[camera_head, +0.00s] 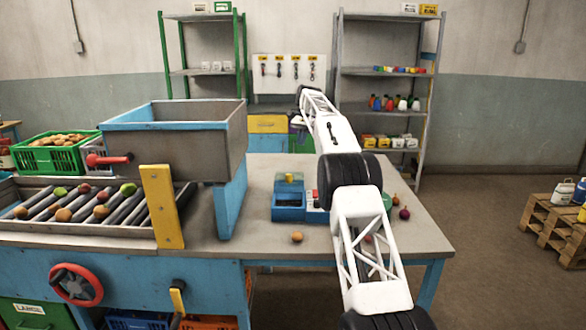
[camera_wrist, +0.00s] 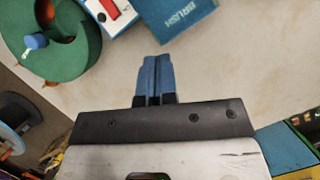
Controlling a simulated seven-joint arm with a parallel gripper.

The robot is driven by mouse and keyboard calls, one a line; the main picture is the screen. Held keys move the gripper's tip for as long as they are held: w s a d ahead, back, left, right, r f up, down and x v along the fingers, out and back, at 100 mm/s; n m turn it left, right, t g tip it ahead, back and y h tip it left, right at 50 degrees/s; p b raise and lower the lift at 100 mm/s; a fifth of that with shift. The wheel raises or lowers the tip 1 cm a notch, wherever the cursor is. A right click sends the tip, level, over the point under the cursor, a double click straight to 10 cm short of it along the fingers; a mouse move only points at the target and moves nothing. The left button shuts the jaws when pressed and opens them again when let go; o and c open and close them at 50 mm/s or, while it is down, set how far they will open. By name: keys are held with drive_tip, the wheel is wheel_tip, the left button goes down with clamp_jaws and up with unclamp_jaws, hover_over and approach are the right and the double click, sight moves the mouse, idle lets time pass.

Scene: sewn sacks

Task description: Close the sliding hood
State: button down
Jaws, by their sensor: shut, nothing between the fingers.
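A large grey box-shaped housing (camera_head: 165,152) with a blue rim stands at the left above a roller bed. My gripper is apart from the red handle.
The roller bed (camera_head: 127,210) carries several round brown and green items. A yellow upright plate (camera_head: 162,207) stands before the housing. A blue bin (camera_head: 289,206) sits mid-table. The wrist view shows a teal box marked BRUSH (camera_wrist: 178,14) and a green ring-shaped thing (camera_wrist: 84,58) near the fingers.

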drive_tip(key=shift+f, duration=0.1)
idle(0.3)
approach(293, 181)
drive_tip(key=w+f, duration=0.3)
drive_tip(key=shift+f, duration=0.25)
drive_tip(key=shift+s+a+f, duration=0.15)
drive_tip(key=shift+s+f, duration=0.05)
drive_tip(key=shift+s, duration=0.15)
drive_tip(key=shift+s+a, duration=0.35)
drive_tip(key=shift+s, duration=0.45)
drive_tip(key=shift+s+a, duration=0.35)
drive_tip(key=shift+s, duration=0.4)
drive_tip(key=shift+s, duration=0.1)
drive_tip(key=shift+s, duration=1.2)
drive_tip(key=s, duration=0.8)
drive_tip(key=shift+s, duration=0.3)
drive_tip(key=shift+f, duration=0.15)
